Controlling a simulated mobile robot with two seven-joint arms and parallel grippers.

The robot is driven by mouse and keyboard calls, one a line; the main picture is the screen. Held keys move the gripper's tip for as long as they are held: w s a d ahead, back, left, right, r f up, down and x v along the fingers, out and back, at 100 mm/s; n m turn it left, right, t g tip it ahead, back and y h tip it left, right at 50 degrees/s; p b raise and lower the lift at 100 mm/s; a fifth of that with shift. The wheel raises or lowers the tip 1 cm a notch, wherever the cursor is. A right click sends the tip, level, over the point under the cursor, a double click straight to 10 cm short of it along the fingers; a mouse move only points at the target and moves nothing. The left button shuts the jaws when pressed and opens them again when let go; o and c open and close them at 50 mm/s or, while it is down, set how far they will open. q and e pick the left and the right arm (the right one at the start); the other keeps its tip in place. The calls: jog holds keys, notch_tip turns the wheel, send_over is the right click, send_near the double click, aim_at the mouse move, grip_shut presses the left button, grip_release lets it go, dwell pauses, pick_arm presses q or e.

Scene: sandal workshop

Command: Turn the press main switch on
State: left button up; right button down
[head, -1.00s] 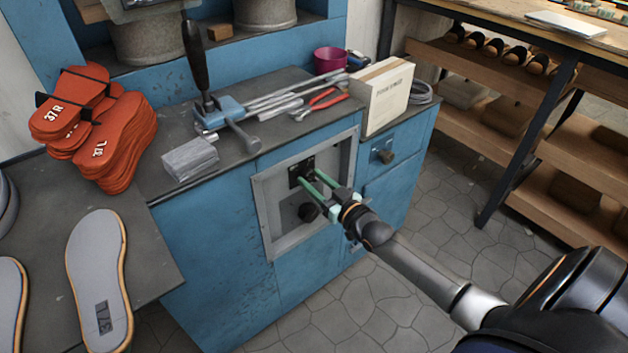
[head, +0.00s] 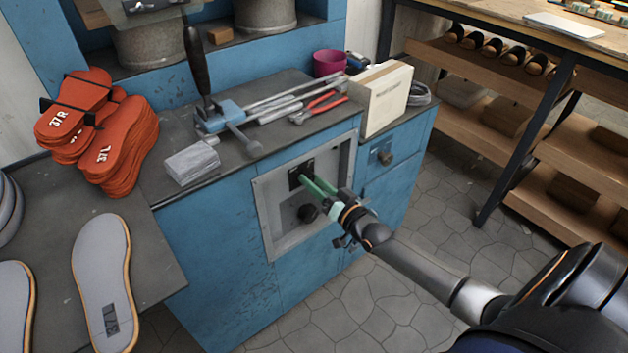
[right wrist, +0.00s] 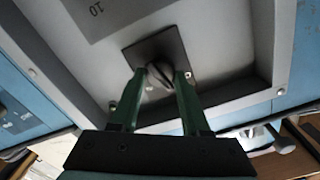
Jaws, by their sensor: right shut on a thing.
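In the right wrist view the fingers (right wrist: 157,88) are shut on the knob, one on each side. The fingers hide part of the switch in the head view. My left gripper is not in view.
Pliers (head: 320,107), a cream box (head: 385,97) and a grey block (head: 192,162) lie on the press top. Red sole shapes (head: 100,135) are stacked at left. A wooden shelf (head: 500,90) stands at right.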

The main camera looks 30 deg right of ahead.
jog(key=shift+r+m, duration=0.1)
jog(key=shift+m, duration=0.4)
jog(key=shift+d+m, duration=0.1)
jog(key=shift+m, duration=0.9)
pick_arm(q)
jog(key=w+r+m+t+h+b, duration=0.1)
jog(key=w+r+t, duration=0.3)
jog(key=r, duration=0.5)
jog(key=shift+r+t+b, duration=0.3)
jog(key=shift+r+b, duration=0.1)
jog(key=shift+b, duration=0.05)
pick_arm(e)
jog(key=shift+d+m, duration=0.1)
jog(key=shift+m, duration=4.7)
jog(key=shift+c, duration=2)
grip_release()
jog(key=shift+f, duration=0.25)
